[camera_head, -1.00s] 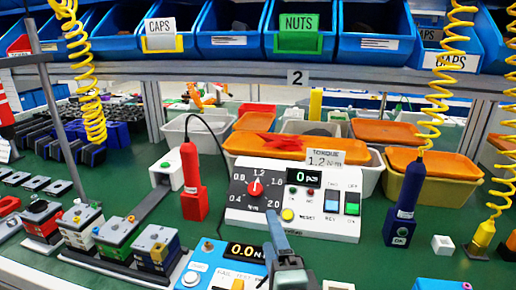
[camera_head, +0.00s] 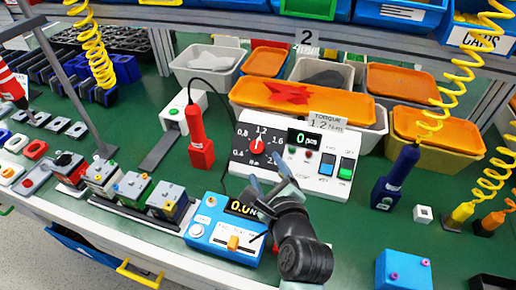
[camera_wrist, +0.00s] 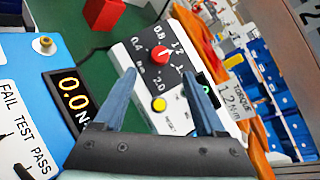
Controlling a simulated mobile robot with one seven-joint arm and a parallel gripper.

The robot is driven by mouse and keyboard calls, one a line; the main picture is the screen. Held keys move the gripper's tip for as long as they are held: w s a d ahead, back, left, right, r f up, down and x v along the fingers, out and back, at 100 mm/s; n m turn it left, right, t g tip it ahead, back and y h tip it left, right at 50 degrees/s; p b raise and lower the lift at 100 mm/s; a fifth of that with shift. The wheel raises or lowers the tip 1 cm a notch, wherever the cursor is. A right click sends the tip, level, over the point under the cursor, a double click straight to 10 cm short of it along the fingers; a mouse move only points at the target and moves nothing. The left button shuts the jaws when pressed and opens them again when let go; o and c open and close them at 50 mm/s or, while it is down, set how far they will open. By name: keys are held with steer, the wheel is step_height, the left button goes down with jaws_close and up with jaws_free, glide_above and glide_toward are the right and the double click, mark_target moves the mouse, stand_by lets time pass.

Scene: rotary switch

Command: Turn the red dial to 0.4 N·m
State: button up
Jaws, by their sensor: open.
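The red dial (camera_head: 257,147) sits on the black scale panel of a white controller box (camera_head: 331,195), with marks from 0.4 to 2.0. Its pointer appears to be at about 1.2. A card behind the box (camera_head: 328,122) reads TORQUE 1.2 N·m. In the wrist view the red dial (camera_wrist: 159,54) lies beyond the fingertips, roughly between them, with the yellow button (camera_wrist: 159,104) nearer me. My gripper (camera_head: 268,174) is open and empty, just in front of the dial and apart from it; its two blue fingers (camera_wrist: 159,75) are spread. The 0.4 mark is left of the dial.
A red screwdriver (camera_head: 198,140) stands left of the box, its black cable looping past the box. A blue tester (camera_head: 222,235) with a 0.0 display lies in front. A dark blue screwdriver (camera_head: 398,180) stands at right.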

mark_target(256, 147)
steer(key=b+x, duration=0.1)
steer(key=x, duration=0.8)
jaws_close()
